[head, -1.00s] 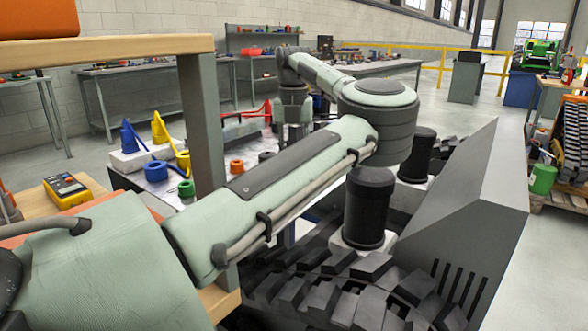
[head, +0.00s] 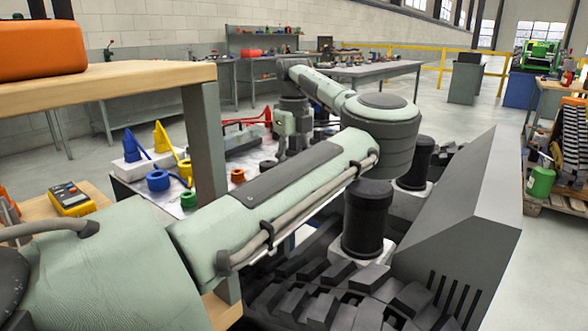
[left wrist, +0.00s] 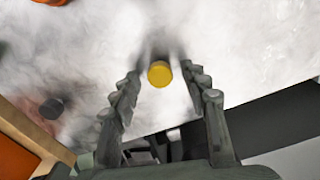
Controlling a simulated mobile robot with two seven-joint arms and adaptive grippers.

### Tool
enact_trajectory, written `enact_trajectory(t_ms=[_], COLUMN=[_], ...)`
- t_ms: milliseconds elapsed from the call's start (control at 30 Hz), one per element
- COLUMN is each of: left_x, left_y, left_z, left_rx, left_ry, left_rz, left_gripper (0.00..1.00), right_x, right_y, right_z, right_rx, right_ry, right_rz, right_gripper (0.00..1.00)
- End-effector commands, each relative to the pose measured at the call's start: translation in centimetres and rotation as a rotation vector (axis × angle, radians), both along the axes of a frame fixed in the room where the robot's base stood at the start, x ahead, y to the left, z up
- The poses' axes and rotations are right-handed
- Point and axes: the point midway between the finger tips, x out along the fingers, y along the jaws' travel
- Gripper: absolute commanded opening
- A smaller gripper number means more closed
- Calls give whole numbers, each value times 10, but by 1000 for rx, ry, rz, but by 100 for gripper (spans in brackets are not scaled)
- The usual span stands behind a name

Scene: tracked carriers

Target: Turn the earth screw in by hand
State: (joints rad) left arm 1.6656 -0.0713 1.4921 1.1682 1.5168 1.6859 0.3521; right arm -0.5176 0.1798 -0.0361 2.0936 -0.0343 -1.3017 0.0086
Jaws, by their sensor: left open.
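In the left wrist view a round yellow piece (left wrist: 159,74), which may be the earth screw's head, shows between my left gripper's fingertips. A blurred dark shape lies just behind it. My left gripper (left wrist: 160,80) is open, with one finger on each side of the yellow piece and a visible gap to each. The fingers cannot be made out in that view. My right gripper is not in view.
Blue (head: 158,180) and orange (head: 237,175) rings stand on the worktop, with blue and yellow upright pieces at its left. A yellow meter (head: 70,199) lies on a wooden shelf. A dark piece (left wrist: 52,108) lies left of the gripper.

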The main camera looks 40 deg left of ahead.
Motion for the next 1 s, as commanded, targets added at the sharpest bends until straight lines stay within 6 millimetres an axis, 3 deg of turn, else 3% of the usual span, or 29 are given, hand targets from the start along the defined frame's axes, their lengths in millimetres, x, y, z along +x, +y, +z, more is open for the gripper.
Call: enact_trajectory(t_ms=[200,500,767,1000], left_x=[0,0,0,0], left_y=[0,0,0,0], left_z=[0,0,0,0], left_rx=[-1,0,0,-1], left_ry=[1,1,1,0], left_rz=[193,828,1098,1627], left_gripper=[45,45,45,45], right_x=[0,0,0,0], right_y=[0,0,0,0], right_z=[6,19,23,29], right_rx=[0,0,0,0], right_ry=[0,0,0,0], right_rz=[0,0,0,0], right_gripper=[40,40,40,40])
